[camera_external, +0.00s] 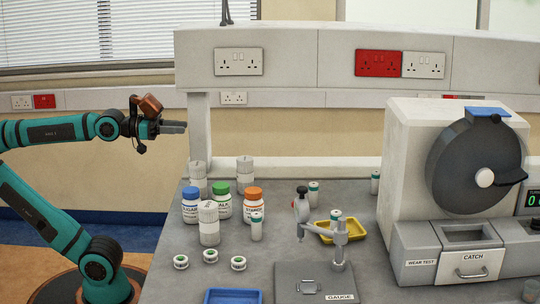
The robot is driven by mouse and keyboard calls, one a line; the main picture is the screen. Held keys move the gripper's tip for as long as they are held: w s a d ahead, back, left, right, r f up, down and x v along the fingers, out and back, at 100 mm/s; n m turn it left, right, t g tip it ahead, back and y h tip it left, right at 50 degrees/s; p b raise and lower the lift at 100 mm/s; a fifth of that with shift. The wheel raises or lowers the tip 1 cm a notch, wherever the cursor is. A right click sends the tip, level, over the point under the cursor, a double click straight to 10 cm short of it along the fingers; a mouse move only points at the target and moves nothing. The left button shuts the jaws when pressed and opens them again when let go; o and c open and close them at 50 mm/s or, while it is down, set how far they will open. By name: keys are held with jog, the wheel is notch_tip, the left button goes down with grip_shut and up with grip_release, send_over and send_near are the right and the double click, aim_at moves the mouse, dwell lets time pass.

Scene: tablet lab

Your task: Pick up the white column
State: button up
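Several whitish column-like cylinders stand upright on the grey bench. The nearest white column (209,226) stands in front of the capped bottles. A second white column (197,172) is behind the blue-capped bottle and partly hidden. A third white column (245,172) stands behind the orange-capped bottle. I cannot tell which one the task means. My gripper (180,127) points right at the bench's left end, beside the shelf upright and well above the columns. It touches none of them. Its fingers show side-on, so their opening is unclear.
Blue- (191,208), green- (222,203) and orange-capped (253,206) bottles crowd the columns. A gauge stand (315,285), yellow tray (352,233) and blue tray (233,297) are nearby. A large tester (410,160) fills the right. A shelf (300,70) overhangs the back.

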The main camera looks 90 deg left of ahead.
jog(key=shift+o, duration=0.3)
jog(key=o, duration=0.3)
notch_tip(320, 180, up, 2)
jog(key=n+g, duration=0.4)
jog(key=g, duration=1.3)
send_over(256, 215)
jog(key=f, duration=1.1)
jog(key=shift+s+d+f, duration=0.25)
jog(key=shift+f, duration=0.1)
jog(key=shift+w+a+f, duration=0.1)
jog(key=shift+w+f, duration=0.05)
jog(key=shift+f, duration=1.15)
jog(key=shift+w+a+f, duration=0.1)
jog(key=shift+f, duration=1.2)
